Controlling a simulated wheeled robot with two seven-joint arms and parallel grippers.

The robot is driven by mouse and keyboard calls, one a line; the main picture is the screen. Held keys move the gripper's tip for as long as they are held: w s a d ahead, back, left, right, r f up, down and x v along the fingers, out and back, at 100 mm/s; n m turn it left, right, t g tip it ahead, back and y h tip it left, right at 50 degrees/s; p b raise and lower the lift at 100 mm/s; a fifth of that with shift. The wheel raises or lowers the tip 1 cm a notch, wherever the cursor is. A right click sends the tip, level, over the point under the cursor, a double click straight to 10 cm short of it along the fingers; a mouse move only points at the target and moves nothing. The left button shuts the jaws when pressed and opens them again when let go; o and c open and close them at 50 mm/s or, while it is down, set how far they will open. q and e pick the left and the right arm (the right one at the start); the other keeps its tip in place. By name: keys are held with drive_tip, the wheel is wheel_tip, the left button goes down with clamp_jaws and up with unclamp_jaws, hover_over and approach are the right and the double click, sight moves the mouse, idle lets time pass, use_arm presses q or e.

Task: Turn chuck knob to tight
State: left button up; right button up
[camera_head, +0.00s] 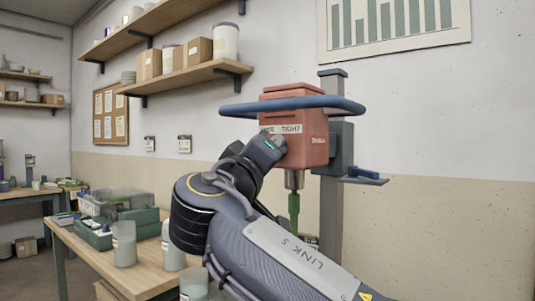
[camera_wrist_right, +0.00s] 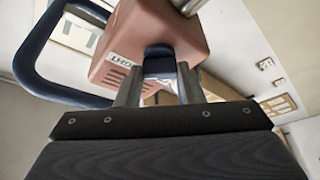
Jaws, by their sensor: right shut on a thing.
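The red mixer head (camera_head: 308,105) is mounted on a grey column, with a blue bar around it. Its front label plate (camera_head: 290,129) reads TIGHT on the right; its left word is partly covered. My right gripper (camera_head: 278,145) is at the lower front of the head, just below the label. In the right wrist view, the two fingers of the gripper (camera_wrist_right: 159,78) are shut on the dark blue chuck knob (camera_wrist_right: 158,64), against the red housing. The knob's pointer is hidden. Below the head is the metal chuck (camera_head: 294,179) with a green shaft. My left gripper is out of view.
A wooden table (camera_head: 122,277) at lower left holds green cases (camera_head: 118,230) and pale containers (camera_head: 124,244). Wall shelves with boxes (camera_head: 199,50) are above.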

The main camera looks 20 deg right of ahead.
drive_tip(key=o, duration=1)
drive_tip(key=v, duration=0.8)
